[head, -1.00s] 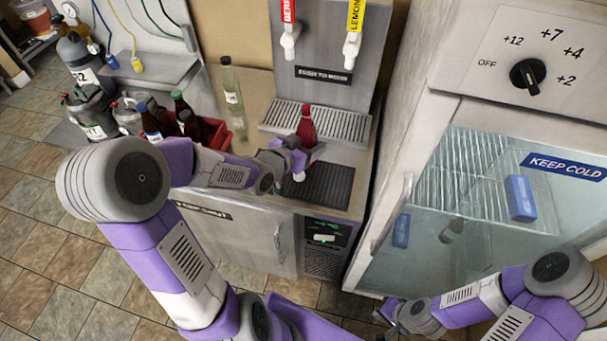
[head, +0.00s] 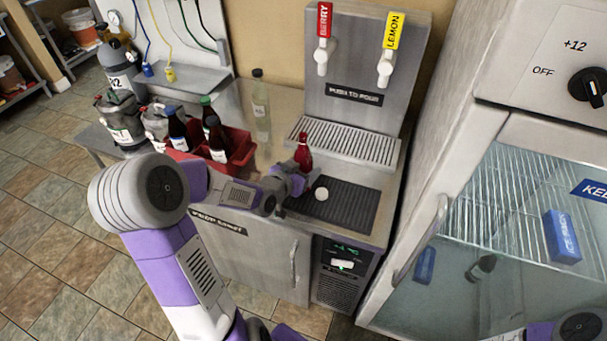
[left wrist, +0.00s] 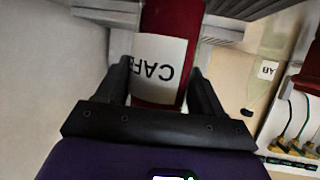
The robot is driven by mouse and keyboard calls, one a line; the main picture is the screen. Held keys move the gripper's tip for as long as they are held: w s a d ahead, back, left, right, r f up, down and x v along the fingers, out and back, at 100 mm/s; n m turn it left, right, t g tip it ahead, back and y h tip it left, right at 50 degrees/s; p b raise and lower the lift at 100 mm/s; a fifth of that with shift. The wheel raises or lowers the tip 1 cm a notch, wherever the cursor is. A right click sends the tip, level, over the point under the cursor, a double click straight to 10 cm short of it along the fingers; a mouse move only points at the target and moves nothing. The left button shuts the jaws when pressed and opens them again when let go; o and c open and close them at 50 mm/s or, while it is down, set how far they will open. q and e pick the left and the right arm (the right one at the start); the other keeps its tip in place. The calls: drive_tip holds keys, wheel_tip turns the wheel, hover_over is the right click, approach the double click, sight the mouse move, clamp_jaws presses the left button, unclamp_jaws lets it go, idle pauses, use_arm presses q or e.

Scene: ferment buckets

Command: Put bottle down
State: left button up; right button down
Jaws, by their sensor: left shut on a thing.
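The red bottle (head: 303,152) with a dark red neck is upright over the counter, at the left end of the black mat (head: 350,207). My left gripper (head: 290,184) is shut on it. In the left wrist view the red bottle (left wrist: 172,30), with a white label reading upside down, sits between the two dark fingers (left wrist: 168,88). The bottle's base is hidden behind the gripper, so I cannot tell whether it touches the counter. My right gripper is out of view.
A white round piece (head: 321,194) lies on the mat. A drip tray (head: 345,142) lies behind, under two taps. A clear bottle (head: 260,108) and a red crate (head: 240,158) of dark bottles stand to the left. The glass-doored fridge (head: 480,225) is at right.

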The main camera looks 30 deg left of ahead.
use_arm(q)
drive_tip(key=shift+w+f, duration=0.1)
drive_tip(key=shift+f, duration=0.4)
drive_tip(key=o, duration=1.7)
drive_tip(key=shift+f, duration=0.15)
